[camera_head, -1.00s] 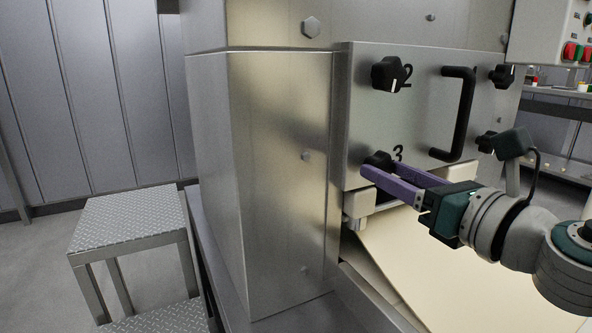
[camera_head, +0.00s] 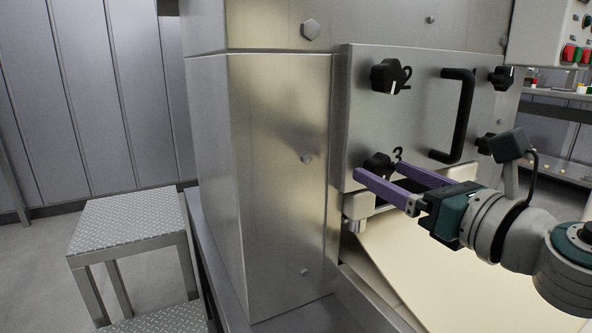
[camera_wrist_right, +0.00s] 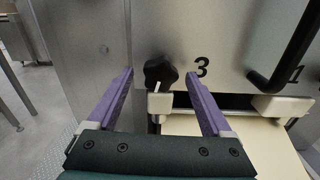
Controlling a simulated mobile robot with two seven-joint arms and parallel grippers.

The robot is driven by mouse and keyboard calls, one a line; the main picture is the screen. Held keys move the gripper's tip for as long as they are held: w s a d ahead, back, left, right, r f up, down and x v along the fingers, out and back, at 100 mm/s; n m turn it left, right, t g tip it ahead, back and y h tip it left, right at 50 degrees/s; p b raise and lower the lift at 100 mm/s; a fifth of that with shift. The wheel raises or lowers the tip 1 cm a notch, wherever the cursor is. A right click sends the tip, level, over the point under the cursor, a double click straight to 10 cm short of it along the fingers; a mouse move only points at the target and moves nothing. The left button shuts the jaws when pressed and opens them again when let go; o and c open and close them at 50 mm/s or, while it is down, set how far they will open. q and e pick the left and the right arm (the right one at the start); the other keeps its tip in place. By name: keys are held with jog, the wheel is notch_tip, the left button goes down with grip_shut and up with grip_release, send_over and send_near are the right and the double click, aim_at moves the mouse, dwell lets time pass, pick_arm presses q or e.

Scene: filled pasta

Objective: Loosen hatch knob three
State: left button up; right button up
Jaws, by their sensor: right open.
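Hatch knob three (camera_head: 378,163) is a black lobed knob at the lower left of the steel hatch panel (camera_head: 425,110), beside a printed 3. In the right wrist view the knob (camera_wrist_right: 160,74) shows whole, with a white mark pointing down. My right gripper (camera_head: 378,172) has purple fingers. It is open, with the fingers apart on either side of the knob in the picture. In the right wrist view the fingertips (camera_wrist_right: 160,73) show clear gaps to the knob on both sides. How far the tips are from it in depth is hard to tell. My left gripper is not in view.
Knob two (camera_head: 390,76) sits above, with more black knobs at the panel's right. A black handle (camera_head: 461,115) stands out from the panel. A pale sheet (camera_head: 400,250) slopes out below the hatch. A metal step stool (camera_head: 130,222) stands at the left.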

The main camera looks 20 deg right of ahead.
jog(key=shift+r, duration=0.15)
notch_tip(320, 180, up, 20)
jog(key=p, duration=1.7)
